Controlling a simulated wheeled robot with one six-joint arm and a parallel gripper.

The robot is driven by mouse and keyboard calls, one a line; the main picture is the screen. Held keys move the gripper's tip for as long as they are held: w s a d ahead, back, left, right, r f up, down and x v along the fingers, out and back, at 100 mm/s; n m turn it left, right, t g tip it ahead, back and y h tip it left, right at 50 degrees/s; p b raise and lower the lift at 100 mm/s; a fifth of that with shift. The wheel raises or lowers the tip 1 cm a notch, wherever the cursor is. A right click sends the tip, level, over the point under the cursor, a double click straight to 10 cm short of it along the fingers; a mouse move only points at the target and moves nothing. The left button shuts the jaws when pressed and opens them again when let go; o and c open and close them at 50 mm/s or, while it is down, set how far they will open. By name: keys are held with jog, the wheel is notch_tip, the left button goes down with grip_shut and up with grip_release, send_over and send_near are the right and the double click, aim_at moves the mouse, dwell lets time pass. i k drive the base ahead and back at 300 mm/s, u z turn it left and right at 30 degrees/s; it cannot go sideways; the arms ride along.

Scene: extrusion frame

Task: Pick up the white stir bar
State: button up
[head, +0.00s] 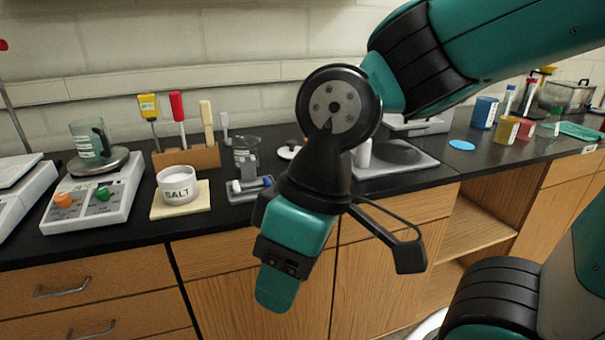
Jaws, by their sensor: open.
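The white stir bar (236,186) appears as a small white piece at the left of a small grey tray (250,196) on the black counter. A blue bar (267,181) lies at the tray's right. My gripper (342,258) hangs in front of the counter edge, to the right of and lower in the picture than the tray. It is open, with nothing seen in it. My arm hides part of the counter behind it.
A salt dish (179,185) stands left of the tray on a pale pad. Behind are a wooden block (187,158) with upright tools and a glass beaker (246,147). A scale (400,165) stands right. Counter around the blue disc (461,145) is fairly clear.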

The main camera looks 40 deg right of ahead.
aim_at(236, 184)
jog(key=z, duration=0.15)
jog(key=k, duration=0.65)
jog(key=u, duration=0.7)
jog(key=i, duration=1.15)
jog(key=z, duration=0.65)
jog(key=i, duration=0.4)
jog(key=z, duration=0.45)
